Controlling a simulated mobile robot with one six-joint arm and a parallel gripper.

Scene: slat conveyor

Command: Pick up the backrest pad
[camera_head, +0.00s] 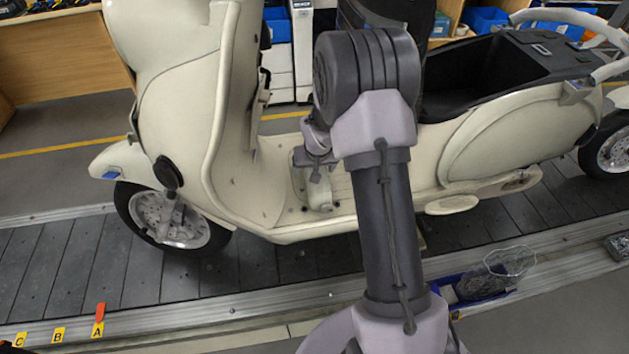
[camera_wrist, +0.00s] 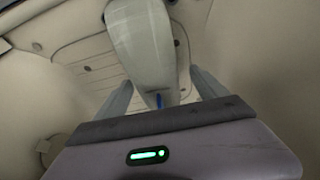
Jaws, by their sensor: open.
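A pale, smooth, elongated piece, which may be the backrest pad (camera_wrist: 143,40), stands out from the cream footboard in the wrist view. It also shows at the scooter's footwell in the head view (camera_head: 319,190), partly hidden by my gripper. My gripper (camera_wrist: 162,88) is open, with one finger at each side of the piece's near end. I cannot tell whether the fingers touch it. A small blue mark shows at that end. In the head view my gripper (camera_head: 317,162) is over the footwell, partly behind my arm.
The cream scooter (camera_head: 520,130) stands on the dark slat conveyor (camera_head: 60,265). Its front shield (camera_head: 222,110) rises close to the left of my gripper, and its body is to the right.

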